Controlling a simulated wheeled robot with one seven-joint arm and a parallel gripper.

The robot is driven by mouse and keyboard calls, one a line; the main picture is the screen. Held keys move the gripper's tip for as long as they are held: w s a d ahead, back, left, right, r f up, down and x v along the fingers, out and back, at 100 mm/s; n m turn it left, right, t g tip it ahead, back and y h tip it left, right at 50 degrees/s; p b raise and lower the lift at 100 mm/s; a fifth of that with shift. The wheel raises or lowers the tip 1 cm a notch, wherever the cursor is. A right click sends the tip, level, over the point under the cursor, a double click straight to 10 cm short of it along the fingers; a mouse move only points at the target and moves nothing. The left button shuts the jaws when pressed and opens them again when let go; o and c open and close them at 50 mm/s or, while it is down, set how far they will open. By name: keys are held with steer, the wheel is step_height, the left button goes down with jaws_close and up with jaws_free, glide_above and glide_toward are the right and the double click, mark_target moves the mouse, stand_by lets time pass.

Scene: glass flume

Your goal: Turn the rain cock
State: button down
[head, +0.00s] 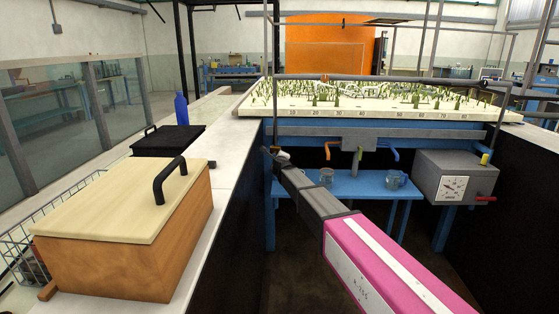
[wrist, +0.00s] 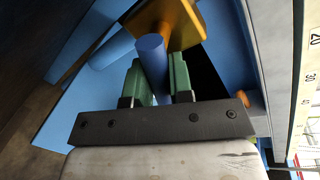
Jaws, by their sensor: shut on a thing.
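In the wrist view, the green fingers of my gripper (wrist: 158,82) stand either side of a round blue handle (wrist: 152,55) and are shut on it. An orange piece (wrist: 180,20) lies just beyond the handle and seems to meet it; I cannot tell whether both form the rain cock. An orange lever (head: 331,149) and a blue lever (head: 388,150) hang either side of a grey bracket (head: 358,145) under the planted tray.
The planted tray (head: 300,112) with its number scale lies above the levers. Two jugs stand on the blue shelf (head: 360,187) below. A grey gauge box (head: 440,180) is at the right. A wooden box (head: 120,265) and a blue bottle (head: 181,108) stand on the left ledge.

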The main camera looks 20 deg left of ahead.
steer(key=c, duration=1)
jaws_free()
steer(key=shift+c, duration=0.2)
steer(key=v, duration=1.1)
steer(key=shift+w, duration=0.1)
